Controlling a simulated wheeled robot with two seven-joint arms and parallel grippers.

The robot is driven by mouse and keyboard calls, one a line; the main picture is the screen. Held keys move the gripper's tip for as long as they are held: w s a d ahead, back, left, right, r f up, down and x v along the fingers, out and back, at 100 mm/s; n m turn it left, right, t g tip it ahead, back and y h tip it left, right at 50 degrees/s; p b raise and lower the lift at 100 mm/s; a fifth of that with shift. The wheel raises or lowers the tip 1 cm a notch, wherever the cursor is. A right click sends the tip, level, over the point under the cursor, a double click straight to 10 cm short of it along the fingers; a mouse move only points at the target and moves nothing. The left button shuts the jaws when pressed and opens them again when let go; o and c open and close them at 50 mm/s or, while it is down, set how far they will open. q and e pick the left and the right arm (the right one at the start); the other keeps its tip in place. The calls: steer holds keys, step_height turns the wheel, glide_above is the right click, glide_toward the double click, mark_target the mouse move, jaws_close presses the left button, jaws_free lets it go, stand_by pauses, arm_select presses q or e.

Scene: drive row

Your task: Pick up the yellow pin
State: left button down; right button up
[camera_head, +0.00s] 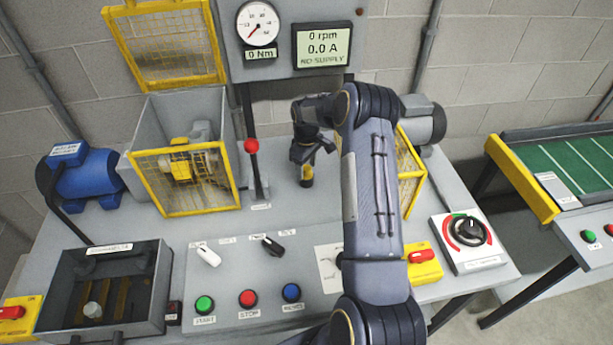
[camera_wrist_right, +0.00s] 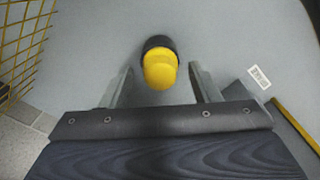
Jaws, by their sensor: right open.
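The yellow pin (camera_head: 307,172) stands on the grey bench top, just below my right gripper (camera_head: 311,153) in the head view. In the right wrist view the pin (camera_wrist_right: 160,72) shows a rounded yellow part and a black part beyond it. My right gripper (camera_wrist_right: 161,76) is open there, with one finger on each side of the pin and a visible gap on both sides. I cannot tell how far down the fingers reach along the pin. My left gripper is not in view.
A yellow mesh guard (camera_head: 187,180) and a red-knobbed lever (camera_head: 253,147) stand left of the pin. Another yellow mesh guard (camera_head: 411,172) is partly behind my right arm. A panel with buttons (camera_head: 247,298) lies in front. Bare bench surrounds the pin.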

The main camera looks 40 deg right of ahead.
steer(key=c, duration=1.1)
